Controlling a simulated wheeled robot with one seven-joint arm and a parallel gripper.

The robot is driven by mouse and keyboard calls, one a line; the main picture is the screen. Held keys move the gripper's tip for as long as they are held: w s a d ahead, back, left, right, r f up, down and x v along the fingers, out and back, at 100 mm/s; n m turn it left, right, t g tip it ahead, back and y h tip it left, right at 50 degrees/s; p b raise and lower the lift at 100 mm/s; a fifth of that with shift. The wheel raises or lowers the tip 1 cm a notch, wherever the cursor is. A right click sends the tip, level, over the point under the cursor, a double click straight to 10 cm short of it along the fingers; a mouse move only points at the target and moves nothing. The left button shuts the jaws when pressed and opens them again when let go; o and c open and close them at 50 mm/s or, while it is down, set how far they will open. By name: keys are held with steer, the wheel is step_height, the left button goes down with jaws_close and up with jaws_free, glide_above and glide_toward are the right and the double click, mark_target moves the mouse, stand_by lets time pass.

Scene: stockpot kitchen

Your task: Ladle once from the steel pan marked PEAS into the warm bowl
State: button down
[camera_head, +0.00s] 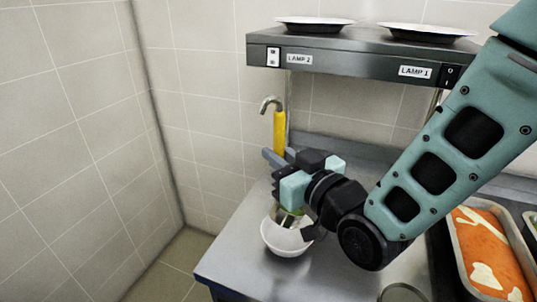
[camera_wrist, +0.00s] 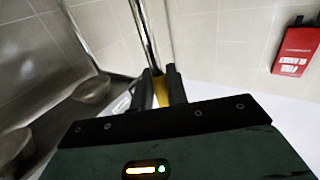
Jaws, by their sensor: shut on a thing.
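My gripper (camera_head: 287,180) is shut on the yellow handle (camera_head: 279,132) of a ladle, whose hooked metal end sticks up above the jaws. In the wrist view my two fingers (camera_wrist: 161,88) close around the yellow handle (camera_wrist: 162,98), with a shiny metal rod beyond. A white bowl (camera_head: 287,245) stands on the steel counter below my gripper, partly hidden by it. Something green and a bit of metal show at the bowl's opening; I cannot tell whether the ladle's cup is inside it or above it. No PEAS label is visible.
A steel shelf (camera_head: 340,62) marked LAMP 2 and LAMP 1 hangs behind, with two plates (camera_head: 315,21) on top. A pan of orange food (camera_head: 452,240) stands at the right, a partly visible pan beside it. The counter's (camera_head: 235,262) left front is clear. A red box (camera_wrist: 297,50) hangs on the wall.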

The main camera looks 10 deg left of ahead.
steer(key=w+d+f+m, duration=0.5)
steer(key=w+d+m, duration=0.2)
steer(key=w+m, duration=0.1)
steer(key=w+d+f+m, duration=0.5)
steer(key=w+d+m, duration=0.2)
steer(key=w+m, duration=0.1)
steer(key=shift+w+d+f+m+b, duration=0.15)
steer(key=shift+d+m+b, duration=0.1)
steer(key=shift+m+b, duration=0.05)
stand_by(1.0)
stand_by(0.4)
steer(key=shift+f, duration=0.1)
stand_by(1.2)
steer(key=shift+w+d+f+m, duration=0.25)
steer(key=shift+f+m, duration=0.75)
steer(key=shift+f, duration=0.4)
steer(key=shift+w+d+f+m, duration=0.2)
steer(key=shift+w+f+m, duration=0.1)
steer(key=shift+f+m, duration=0.9)
steer(key=shift+w+d+f+m, duration=0.25)
steer(key=shift+f+m, duration=0.55)
steer(key=shift+f, duration=0.8)
steer(key=shift+r, duration=0.1)
